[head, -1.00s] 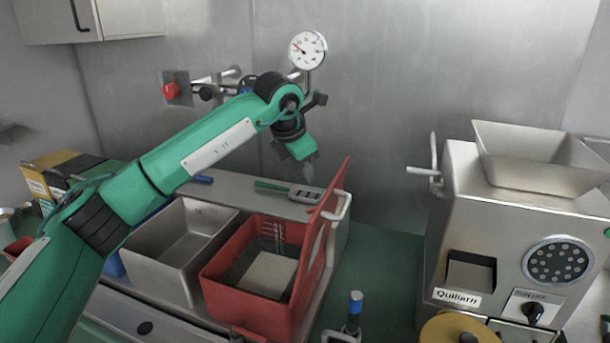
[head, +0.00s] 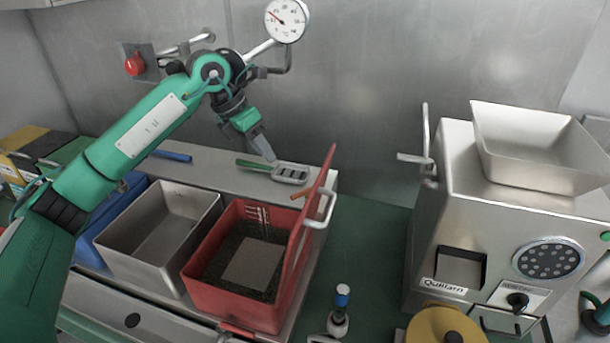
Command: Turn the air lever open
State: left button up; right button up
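A pipe with a round pressure gauge (head: 286,20) runs along the back wall. My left arm crosses in front of part of this pipework, and I cannot make out the air lever for certain. A metal handle (head: 200,38) shows on the wall left of the gauge. My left gripper (head: 268,155) points down below the gauge, apart from the pipe, just above and left of a slotted tool with a green handle (head: 290,174). It looks empty; its finger gap is not clear. A green and dark part at the right edge may be my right gripper (head: 598,316).
A red knob (head: 134,65) is on the wall at left. A steel bin (head: 150,262) and an open red box (head: 230,305) stand below my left arm. The grinder (head: 455,215) with its hopper stands at right. A blue-topped bottle (head: 340,318) is at the front.

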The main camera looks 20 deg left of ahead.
aim_at(300, 194)
pick_arm(q)
jog(key=p+x, duration=0.3)
jog(key=x, duration=1)
jog(key=shift+d+f, duration=0.15)
jog(key=shift+f, duration=0.15)
grip_shut()
